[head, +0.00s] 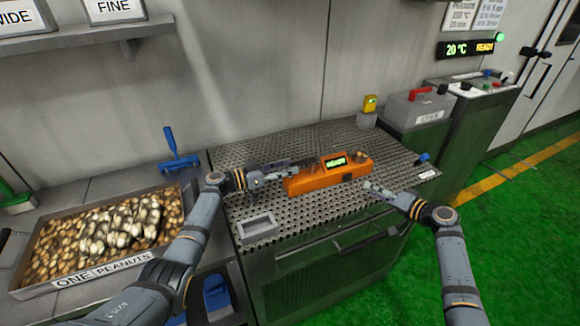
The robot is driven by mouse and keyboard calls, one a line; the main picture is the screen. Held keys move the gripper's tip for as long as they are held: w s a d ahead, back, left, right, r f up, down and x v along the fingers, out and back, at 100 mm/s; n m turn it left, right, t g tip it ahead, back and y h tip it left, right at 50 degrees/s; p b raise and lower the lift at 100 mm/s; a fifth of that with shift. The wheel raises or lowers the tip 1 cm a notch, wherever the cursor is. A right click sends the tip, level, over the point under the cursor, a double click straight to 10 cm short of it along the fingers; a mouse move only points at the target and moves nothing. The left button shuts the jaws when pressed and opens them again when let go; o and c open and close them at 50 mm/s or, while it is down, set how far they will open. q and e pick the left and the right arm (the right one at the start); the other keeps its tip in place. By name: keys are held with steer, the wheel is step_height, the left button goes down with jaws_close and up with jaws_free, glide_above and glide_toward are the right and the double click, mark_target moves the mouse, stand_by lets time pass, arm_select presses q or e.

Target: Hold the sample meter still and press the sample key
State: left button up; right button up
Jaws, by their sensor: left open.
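The sample meter appears to be the orange device (328,176) lying on the perforated metal bench top. Its small lit display (335,162) shows green text too small to read surely. A round brownish part (359,157) sits at its right end; I cannot tell whether it is the sample key. My left gripper (290,171) is open at the meter's left end, with its fingers close around or beside that end; contact is unclear.
A tray of peanuts (24,265) stands at left with a blue-handled tool (175,150) behind it. A small grey tray (258,228) lies on the bench front. A yellow device (370,103) and a grey box with red handle (415,110) stand at the back right.

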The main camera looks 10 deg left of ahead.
mark_target(312, 162)
arm_select(q)
steer(key=x, duration=0.7)
steer(key=shift+w+d+r, duration=0.1)
arm_select(e)
steer(key=shift+d, duration=0.1)
arm_select(q)
steer(key=shift+c, duration=0.2)
jaws_close()
steer(key=shift+f+b, duration=0.35)
steer(key=shift+b, duration=0.1)
arm_select(e)
steer(key=shift+f, duration=0.45)
steer(key=shift+c, duration=0.4)
